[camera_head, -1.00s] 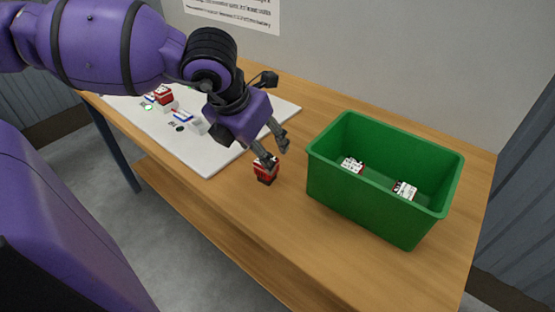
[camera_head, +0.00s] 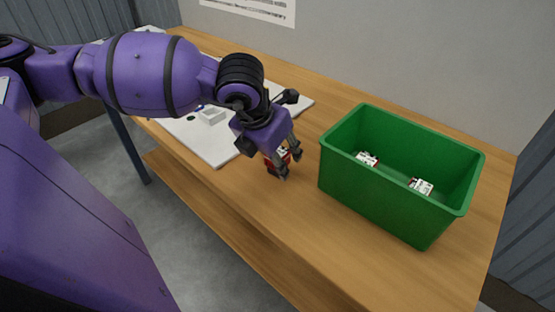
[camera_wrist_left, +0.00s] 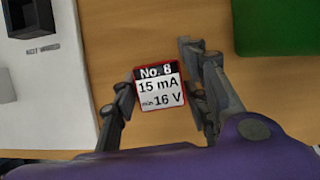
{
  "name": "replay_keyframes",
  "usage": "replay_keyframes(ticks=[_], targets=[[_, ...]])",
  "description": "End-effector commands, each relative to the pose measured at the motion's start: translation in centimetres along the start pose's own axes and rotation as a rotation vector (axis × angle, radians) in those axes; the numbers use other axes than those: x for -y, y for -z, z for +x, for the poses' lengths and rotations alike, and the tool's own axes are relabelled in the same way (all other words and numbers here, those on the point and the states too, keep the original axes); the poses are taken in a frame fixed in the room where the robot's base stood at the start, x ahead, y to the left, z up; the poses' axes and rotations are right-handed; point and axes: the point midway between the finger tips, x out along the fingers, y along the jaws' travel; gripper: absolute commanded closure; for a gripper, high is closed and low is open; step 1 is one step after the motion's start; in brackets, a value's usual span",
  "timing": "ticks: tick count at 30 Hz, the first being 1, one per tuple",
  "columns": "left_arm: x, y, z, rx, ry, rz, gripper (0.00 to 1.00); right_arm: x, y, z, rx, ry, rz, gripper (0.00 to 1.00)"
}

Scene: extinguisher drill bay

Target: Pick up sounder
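The sounder, seen as a small red block (camera_head: 277,163) with a white and black label, stands on the wooden table between the white board and the green bin. In the left wrist view its label (camera_wrist_left: 160,90) reads "No. 8, 15 mA, min 16 V". My left gripper (camera_head: 284,170) is over it, with its fingers around its two sides. In the left wrist view the open fingers (camera_wrist_left: 157,88) stand either side of the block; the left finger is close to it and a gap shows at the right finger. My right gripper is not in view.
A green bin (camera_head: 385,200) stands close to the right of the block, with two similar labelled blocks (camera_head: 367,159) (camera_head: 421,186) inside. A white board (camera_head: 215,155) with small parts lies to the left. Bare tabletop (camera_head: 270,215) lies in front.

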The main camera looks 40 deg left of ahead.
Motion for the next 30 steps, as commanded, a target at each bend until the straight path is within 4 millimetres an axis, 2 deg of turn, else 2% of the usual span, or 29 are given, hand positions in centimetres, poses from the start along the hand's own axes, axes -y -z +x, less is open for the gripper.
replay_keyframes(ticks=[1,7,14,19,24,26,30], targets=[[0.0,0.0,0.0,0.0,0.0,0.0,0.7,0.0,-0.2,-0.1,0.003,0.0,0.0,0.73],[0.0,0.0,0.0,0.0,0.0,0.0,0.94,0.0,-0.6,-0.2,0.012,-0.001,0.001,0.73],[0.0,-0.1,-0.1,0.001,0.0,0.0,0.94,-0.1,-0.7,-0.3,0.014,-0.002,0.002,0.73],[0.0,-0.5,-1.0,0.002,0.0,0.0,0.94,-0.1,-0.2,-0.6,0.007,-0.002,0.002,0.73],[0.0,-1.5,-3.3,0.007,0.001,0.001,0.94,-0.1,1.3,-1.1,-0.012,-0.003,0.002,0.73],[0.6,-1.2,-4.5,0.005,0.002,0.004,0.94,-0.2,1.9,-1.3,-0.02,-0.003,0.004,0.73],[2.0,-0.6,-8.0,0.009,0.002,0.006,0.94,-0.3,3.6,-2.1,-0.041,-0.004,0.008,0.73]])
